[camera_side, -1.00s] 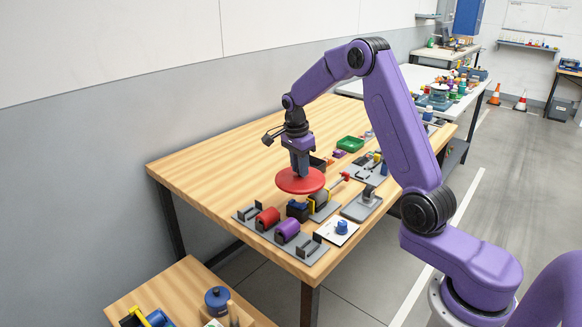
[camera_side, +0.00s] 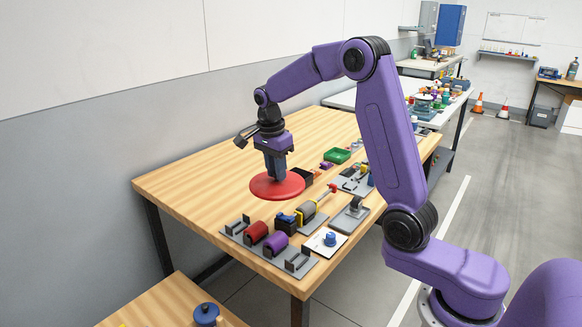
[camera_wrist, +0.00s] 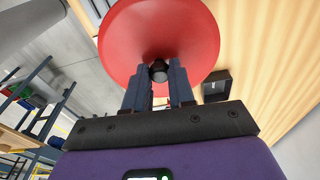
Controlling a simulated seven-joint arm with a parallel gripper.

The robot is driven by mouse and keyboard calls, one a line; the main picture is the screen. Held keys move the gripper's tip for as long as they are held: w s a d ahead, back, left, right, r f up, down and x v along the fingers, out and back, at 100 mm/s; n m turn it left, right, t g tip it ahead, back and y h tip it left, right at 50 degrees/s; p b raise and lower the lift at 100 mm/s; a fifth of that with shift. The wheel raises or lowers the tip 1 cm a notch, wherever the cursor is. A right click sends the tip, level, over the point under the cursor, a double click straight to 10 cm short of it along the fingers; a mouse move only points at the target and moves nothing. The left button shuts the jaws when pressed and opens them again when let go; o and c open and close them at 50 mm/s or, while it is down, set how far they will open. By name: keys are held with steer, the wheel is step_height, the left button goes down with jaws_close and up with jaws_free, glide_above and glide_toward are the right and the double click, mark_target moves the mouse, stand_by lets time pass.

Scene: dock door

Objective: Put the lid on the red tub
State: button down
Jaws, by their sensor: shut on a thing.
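The lid is a red round disc (camera_side: 262,189) with a small dark knob (camera_wrist: 159,71) at its centre. My gripper (camera_side: 277,179) is shut on the knob and points down, with the lid below the fingers over the wooden table. In the wrist view the lid (camera_wrist: 150,28) fills the top middle, with a finger on each side of the knob. I cannot tell how high the lid is above the table. I cannot make out a red tub; the lid hides what is beneath it.
A small black open box (camera_side: 304,176) stands just behind the lid. A green tray (camera_side: 336,156) is farther back. Nearer are a red cylinder (camera_side: 256,232) and a purple cylinder (camera_side: 276,243) on a grey plate. The wooden table (camera_side: 195,190) is clear at left.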

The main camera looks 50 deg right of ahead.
steer(key=a+n, duration=0.5)
steer(key=a, duration=1.6)
steer(key=s+a+n+t, duration=0.1)
steer(key=s+a+n, duration=0.3)
steer(key=a, duration=0.6)
steer(key=s+a+n, duration=0.2)
steer(key=s+a, duration=0.3)
steer(key=a, duration=0.5)
steer(key=f, duration=4.2)
steer(key=shift+d, duration=0.3)
steer(key=shift+f, duration=0.15)
steer(key=shift+c, duration=2)
jaws_free()
step_height(320, 180, up, 7)
